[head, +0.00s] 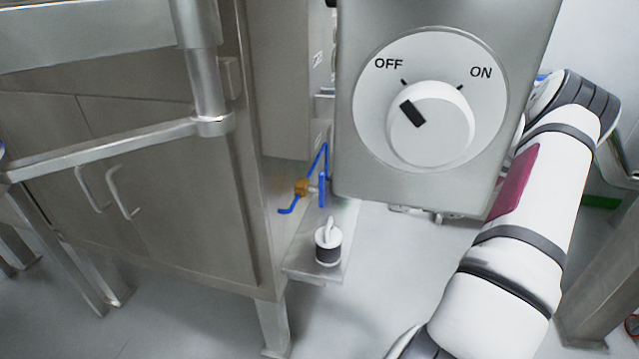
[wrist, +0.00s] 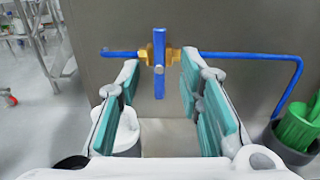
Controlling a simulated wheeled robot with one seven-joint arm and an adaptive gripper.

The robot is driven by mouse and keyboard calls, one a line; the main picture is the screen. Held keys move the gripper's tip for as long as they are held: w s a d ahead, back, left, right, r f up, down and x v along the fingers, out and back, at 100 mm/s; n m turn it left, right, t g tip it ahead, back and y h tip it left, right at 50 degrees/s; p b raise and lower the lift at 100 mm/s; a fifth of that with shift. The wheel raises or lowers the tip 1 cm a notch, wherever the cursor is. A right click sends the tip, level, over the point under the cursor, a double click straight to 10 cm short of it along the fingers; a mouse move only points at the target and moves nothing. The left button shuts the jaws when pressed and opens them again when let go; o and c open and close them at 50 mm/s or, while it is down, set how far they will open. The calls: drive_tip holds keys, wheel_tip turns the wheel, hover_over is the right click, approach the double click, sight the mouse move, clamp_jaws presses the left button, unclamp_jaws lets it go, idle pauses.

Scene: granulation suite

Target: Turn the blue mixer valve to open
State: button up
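The blue mixer valve handle (wrist: 159,64) stands upright in the wrist view, across a brass body (wrist: 174,54) on a horizontal blue pipe (wrist: 252,56). In the head view the blue handle (head: 322,190) shows beside the brass body (head: 302,188), left of the switch box. My gripper (wrist: 160,84) is open, with teal pads on both fingers. In the wrist view the handle appears between the fingertips, with gaps on both sides. Whether it lies within their reach or just beyond is unclear. The gripper is hidden in the head view.
A grey switch box (head: 365,185) with an OFF/ON dial (head: 430,125) fills the upper middle; its mark is toward OFF. A white pot with a dark band (head: 328,243) stands on a low ledge. A grey cup with a green item (wrist: 296,130) is at right. A steel cabinet (head: 185,170) stands left.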

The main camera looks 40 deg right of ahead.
drive_tip(key=b, duration=0.2)
hover_over(321, 207)
drive_tip(key=shift+w+d, duration=0.3)
clamp_jaws()
